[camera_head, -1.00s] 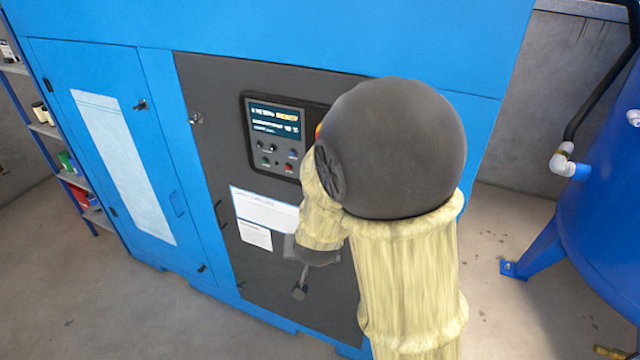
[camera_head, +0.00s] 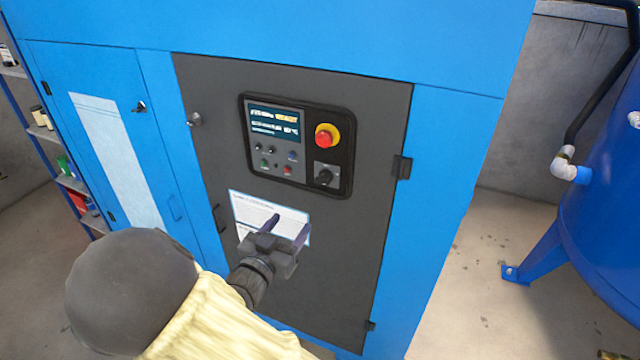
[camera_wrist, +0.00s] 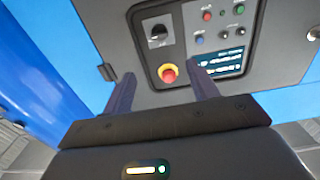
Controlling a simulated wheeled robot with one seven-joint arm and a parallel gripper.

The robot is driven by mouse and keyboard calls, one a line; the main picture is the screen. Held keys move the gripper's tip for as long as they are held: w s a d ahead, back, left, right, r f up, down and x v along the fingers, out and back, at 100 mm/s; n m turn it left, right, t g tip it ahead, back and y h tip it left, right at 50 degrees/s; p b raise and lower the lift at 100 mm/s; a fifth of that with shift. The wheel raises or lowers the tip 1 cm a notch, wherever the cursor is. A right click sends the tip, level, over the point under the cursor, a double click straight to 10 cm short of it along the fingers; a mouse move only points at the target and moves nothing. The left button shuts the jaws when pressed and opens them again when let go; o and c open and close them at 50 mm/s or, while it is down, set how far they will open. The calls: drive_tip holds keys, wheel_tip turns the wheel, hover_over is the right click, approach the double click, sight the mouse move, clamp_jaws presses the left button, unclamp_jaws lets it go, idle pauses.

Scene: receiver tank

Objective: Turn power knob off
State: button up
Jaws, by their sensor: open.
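The power knob (camera_head: 325,177) is a black rotary knob on a dark square plate, at the lower right of the control panel (camera_head: 297,146), below the red emergency button (camera_head: 325,138) with its yellow ring. In the wrist view the knob (camera_wrist: 158,34) shows upper left of centre, with the red button (camera_wrist: 168,73) nearer my fingers. My gripper (camera_head: 287,228) is open and empty, in front of the white label below the panel, apart from the knob. In the wrist view its two fingers (camera_wrist: 165,90) point towards the panel with the red button between them.
The panel sits on a dark grey door of a blue cabinet (camera_head: 455,150). A blue tank (camera_head: 605,200) stands at the right and a shelf (camera_head: 72,183) at the far left. The floor between cabinet and tank is clear.

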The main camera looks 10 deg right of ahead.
sight(321, 182)
drive_tip(key=shift+w, duration=0.1)
drive_tip(key=p+x, duration=0.3)
drive_tip(key=x, duration=1.4)
drive_tip(key=shift+d+p, duration=0.1)
drive_tip(key=shift+p, duration=0.25)
drive_tip(key=c, duration=1)
